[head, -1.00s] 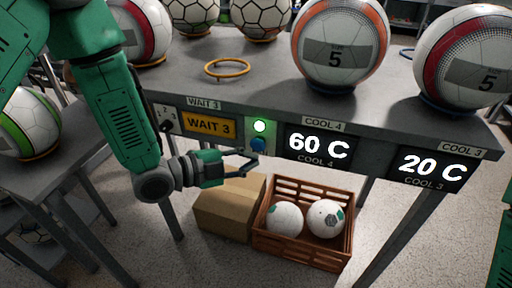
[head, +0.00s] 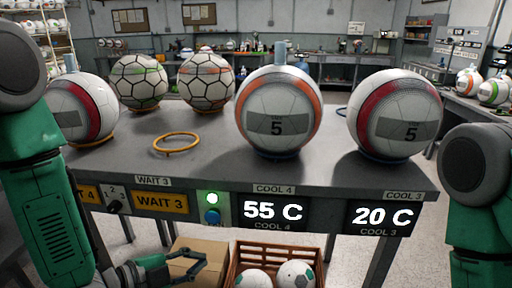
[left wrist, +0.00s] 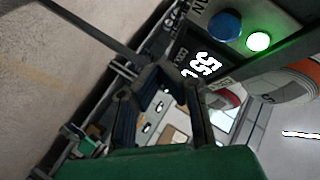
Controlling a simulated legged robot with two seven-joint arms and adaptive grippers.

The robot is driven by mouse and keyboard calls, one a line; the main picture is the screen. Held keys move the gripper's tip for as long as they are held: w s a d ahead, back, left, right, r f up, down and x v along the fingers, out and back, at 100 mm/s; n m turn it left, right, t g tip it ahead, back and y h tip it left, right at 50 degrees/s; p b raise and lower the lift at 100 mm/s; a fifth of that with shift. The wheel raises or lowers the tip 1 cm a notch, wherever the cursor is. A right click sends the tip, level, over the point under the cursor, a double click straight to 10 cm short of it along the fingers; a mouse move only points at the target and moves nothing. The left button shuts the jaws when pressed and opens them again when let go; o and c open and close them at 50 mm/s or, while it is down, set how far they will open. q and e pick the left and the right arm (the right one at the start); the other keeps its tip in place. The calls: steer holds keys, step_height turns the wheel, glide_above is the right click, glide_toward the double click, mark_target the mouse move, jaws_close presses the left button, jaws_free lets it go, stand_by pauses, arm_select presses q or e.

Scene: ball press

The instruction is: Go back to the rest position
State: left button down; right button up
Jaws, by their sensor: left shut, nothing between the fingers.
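My left gripper (head: 198,264) is shut and empty. It hangs low in the head view, in front of and below the table edge, apart from the blue button (head: 212,217). A green lamp (head: 212,198) glows above this button. In the left wrist view the dark fingers point toward the panel, with the blue button (left wrist: 224,25) and the lit green lamp (left wrist: 258,41) at the top. My right arm (head: 478,190) shows at the right edge of the head view; its gripper is out of the picture.
The grey table (head: 200,160) carries several balls on rings and an empty yellow ring (head: 177,143). The COOL 4 display (head: 272,209) reads 55 C; the COOL 3 display (head: 381,217) reads 20 C. Below are a cardboard box (head: 185,268) and a brown crate (head: 278,249) holding two balls.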

arm_select(q)
steer(key=s+a+f+n+g+y, duration=0.4)
steer(key=s+f+n, duration=0.5)
steer(key=s, duration=0.3)
steer(key=s+a+f+n+g+y, duration=0.5)
steer(key=s+a+f+n, duration=0.4)
steer(key=s+f, duration=0.2)
steer(key=shift+s+f+g+y, duration=0.15)
steer(key=shift+s+g+y, duration=0.2)
steer(key=shift+s, duration=0.25)
